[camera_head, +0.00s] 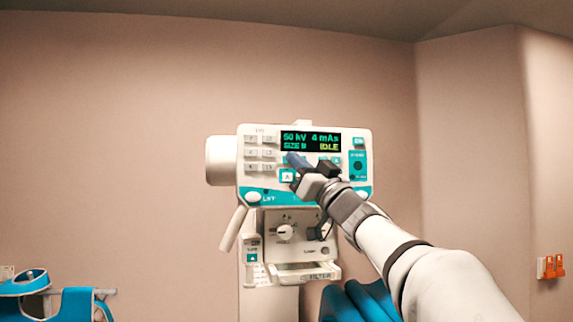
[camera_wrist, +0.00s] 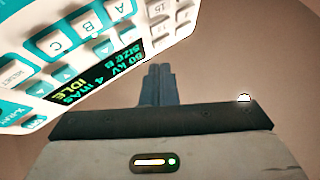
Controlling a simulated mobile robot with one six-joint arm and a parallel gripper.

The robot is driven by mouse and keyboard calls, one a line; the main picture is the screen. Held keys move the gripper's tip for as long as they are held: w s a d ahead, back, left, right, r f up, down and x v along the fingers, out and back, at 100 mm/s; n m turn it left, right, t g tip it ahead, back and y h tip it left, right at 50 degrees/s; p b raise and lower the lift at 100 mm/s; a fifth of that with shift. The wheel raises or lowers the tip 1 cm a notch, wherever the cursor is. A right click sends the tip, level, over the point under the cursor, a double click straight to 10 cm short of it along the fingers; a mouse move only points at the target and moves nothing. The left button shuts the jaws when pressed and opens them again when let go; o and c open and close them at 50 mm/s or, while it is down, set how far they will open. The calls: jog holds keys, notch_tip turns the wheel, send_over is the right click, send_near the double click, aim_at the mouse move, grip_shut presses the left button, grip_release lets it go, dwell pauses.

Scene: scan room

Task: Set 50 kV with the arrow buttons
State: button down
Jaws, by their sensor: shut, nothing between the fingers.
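The control panel (camera_head: 247,184) is a white and teal console in the middle of the head view. Its dark display (camera_head: 311,141) reads 50 kV and 4 mAs, with IDLE at its lower right. The same display (camera_wrist: 97,69) appears tilted in the wrist view, also reading 50 kV. Small buttons with arrow marks (camera_wrist: 83,59) sit along the display's edge. My gripper (camera_head: 291,158) has its blue-grey fingers together just below the display's left part, hiding some buttons. In the wrist view the fingers (camera_wrist: 158,72) are shut and empty; contact with a button cannot be told.
A white knob unit (camera_head: 285,232) and a tray marked FILTER (camera_head: 303,275) hang below the panel. A blue item (camera_head: 75,303) is at lower left. Orange wall fittings (camera_head: 550,266) are at far right. Bare wall surrounds the console.

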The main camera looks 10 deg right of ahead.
jog(key=shift+s, duration=0.9)
jog(key=s+d+f+m+g+h, duration=0.1)
jog(key=d+f+m+g+h, duration=0.15)
jog(key=f+h, duration=0.45)
jog(key=s+d+f+m+g+h, duration=0.1)
jog(key=f+m+g+h, duration=0.2)
jog(key=f, duration=0.8)
jog(key=s+d+f+m+g+h, duration=0.15)
jog(key=f+m+h, duration=0.3)
jog(key=f, duration=0.45)
jog(key=s+a+f+n+g, duration=0.1)
jog(key=s+a+f+g, duration=0.1)
jog(key=s+f, duration=0.5)
jog(key=s+a+f+n+g+y, duration=0.1)
jog(key=s+f+g, duration=0.4)
jog(key=s+f, duration=0.3)
jog(key=s+a+f+n+g, duration=0.1)
jog(key=s+f+g, duration=0.3)
jog(key=s+f, duration=0.4)
notch_tip(320, 180, down, 3)
jog(key=shift+a+r+n, duration=0.1)
jog(key=shift+a+n, duration=0.2)
jog(key=shift+a, duration=0.55)
